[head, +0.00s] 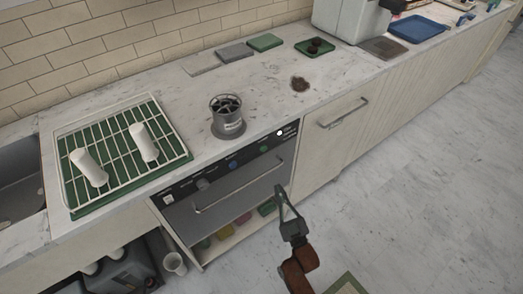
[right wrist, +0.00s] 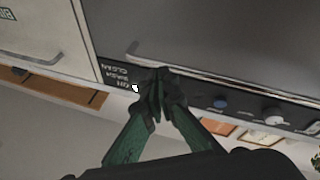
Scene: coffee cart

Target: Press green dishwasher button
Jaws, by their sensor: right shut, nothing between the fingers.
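The dishwasher (head: 226,203) is built in under the counter, its dark control panel (head: 214,178) along the top front edge. The green button (head: 263,148) is on the panel's right part, right of a blue button (head: 233,165). My right gripper (head: 279,188) is shut and empty, in front of the dishwasher's right end, below the green button in the picture. In the right wrist view, the shut fingertips (right wrist: 160,74) overlap the panel between the lit indicator (right wrist: 135,88) and the blue button (right wrist: 220,103). The green button is not visible there, apparently behind the fingers. Contact cannot be told. My left gripper is out of view.
A handle bar (head: 238,187) sticks out from the dishwasher front. The floor (head: 400,200) to the right is mostly clear.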

